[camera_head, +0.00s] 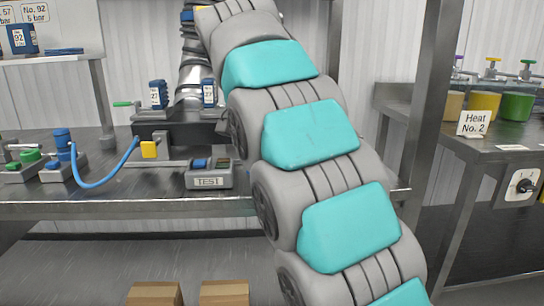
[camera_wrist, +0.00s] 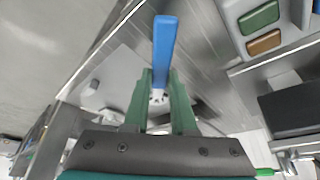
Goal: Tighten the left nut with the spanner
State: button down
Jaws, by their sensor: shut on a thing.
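In the wrist view my gripper (camera_wrist: 160,80) has its two green fingers closed around a flat blue bar (camera_wrist: 165,45), which sticks out beyond the fingertips. It may be the spanner's handle; its jaw end cannot be made out. A pale metal part shows between the fingers, too small to identify. In the head view a dark rig block (camera_head: 180,134) stands on the metal bench, with blue blocks marked 27 (camera_head: 158,95) on it. I cannot make out the left nut. My gripper does not show in the head view, where my arm covers the middle.
A TEST box (camera_head: 209,181) with coloured buttons sits at the bench front. A blue hose (camera_head: 105,178) loops to valves on the left. Another bench at right holds coloured pots (camera_head: 484,106) and a "Heat No. 2" card (camera_head: 474,123). Cardboard boxes (camera_head: 224,292) are below.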

jog(key=shift+f, duration=0.3)
jog(key=shift+s+d+r+n+t+y, duration=0.1)
jog(key=shift+s+d+n+y, duration=0.2)
jog(key=shift+d+n, duration=0.3)
jog(key=shift+s+d+f+n+t+y, duration=0.15)
jog(key=shift+s+d+n, duration=0.2)
jog(key=shift+n, duration=0.4)
jog(key=shift+s+d+r+n+t+y, duration=0.15)
jog(key=shift+s+d+n+y, duration=0.15)
jog(key=shift+d+n, duration=0.3)
jog(key=shift+a, duration=0.1)
jog(key=shift+r, duration=1.05)
jog(key=shift+s, duration=0.15)
